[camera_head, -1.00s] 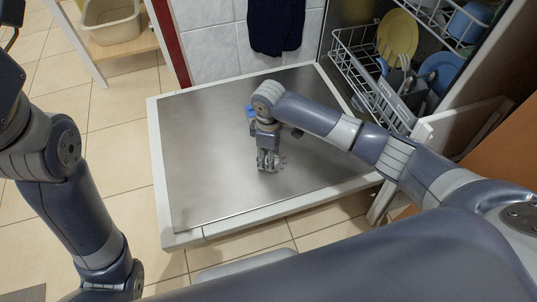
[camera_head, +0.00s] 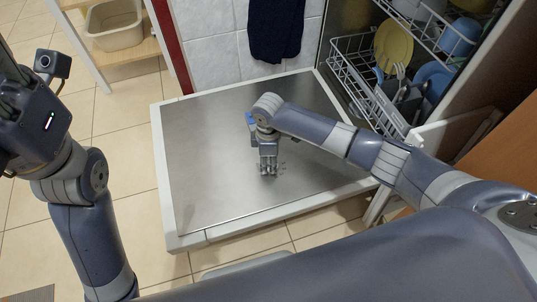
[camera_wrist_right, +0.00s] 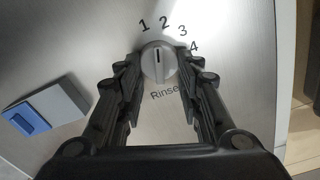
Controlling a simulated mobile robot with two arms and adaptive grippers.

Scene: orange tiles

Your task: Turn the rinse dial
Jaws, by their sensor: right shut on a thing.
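The rinse dial (camera_wrist_right: 158,62) is a round, light grey knob with a dark pointer mark, set in the metal panel in the right wrist view. The numbers 1 to 4 curve above and right of it, and "Rinse" is printed below. The pointer mark points roughly up, between 1 and 2. My right gripper (camera_wrist_right: 160,75) is shut on the dial, one finger on each side. In the head view my right gripper (camera_head: 268,170) is over the panel and hides the dial. My left arm is at the left; its fingers are out of view.
The metal panel (camera_head: 215,190) is the inside of the open dishwasher door. A blue-and-grey part (camera_wrist_right: 45,113) lies left of the dial. A rack (camera_head: 362,95) with dishes stands at the right. A dark towel (camera_head: 275,30) hangs behind, and a beige tub (camera_head: 115,25) sits on a shelf.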

